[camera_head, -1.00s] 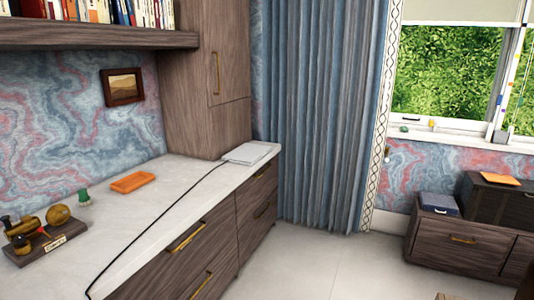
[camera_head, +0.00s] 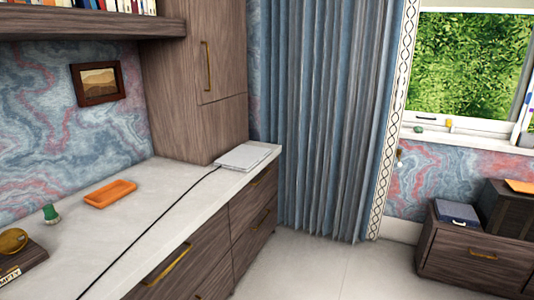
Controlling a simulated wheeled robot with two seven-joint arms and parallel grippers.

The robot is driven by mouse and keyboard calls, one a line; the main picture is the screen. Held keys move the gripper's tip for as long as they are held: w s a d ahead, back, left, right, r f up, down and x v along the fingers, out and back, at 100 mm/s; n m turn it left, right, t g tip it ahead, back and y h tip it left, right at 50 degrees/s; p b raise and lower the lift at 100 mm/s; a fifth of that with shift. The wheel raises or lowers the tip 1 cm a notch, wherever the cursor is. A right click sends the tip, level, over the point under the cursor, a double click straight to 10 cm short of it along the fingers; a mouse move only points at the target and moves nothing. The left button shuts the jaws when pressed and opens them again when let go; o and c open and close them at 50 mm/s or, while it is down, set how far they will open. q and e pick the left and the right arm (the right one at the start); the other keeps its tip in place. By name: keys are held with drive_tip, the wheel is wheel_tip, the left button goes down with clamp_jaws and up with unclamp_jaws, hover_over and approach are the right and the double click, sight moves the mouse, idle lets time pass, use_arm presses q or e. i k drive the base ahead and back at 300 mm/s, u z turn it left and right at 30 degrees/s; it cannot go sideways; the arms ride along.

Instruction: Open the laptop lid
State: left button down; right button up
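A flat, closed, pale grey laptop (camera_head: 243,156) lies at the far right end of the white counter (camera_head: 150,222), near the tall cabinet and the counter's corner. A black cable (camera_head: 172,226) runs from its near left side along the counter toward the front edge. Neither of my grippers shows in this view.
An orange tray (camera_head: 110,193) and a green object (camera_head: 50,213) sit on the counter, with a dark wooden stand (camera_head: 20,262) at the lower left. A blue curtain (camera_head: 315,130) hangs right of the counter. The floor (camera_head: 320,268) ahead is clear.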

sight(243, 156)
drive_tip(key=i, duration=1.2)
drive_tip(key=z, duration=0.75)
drive_tip(key=i, duration=2.05)
drive_tip(key=u, duration=1.75)
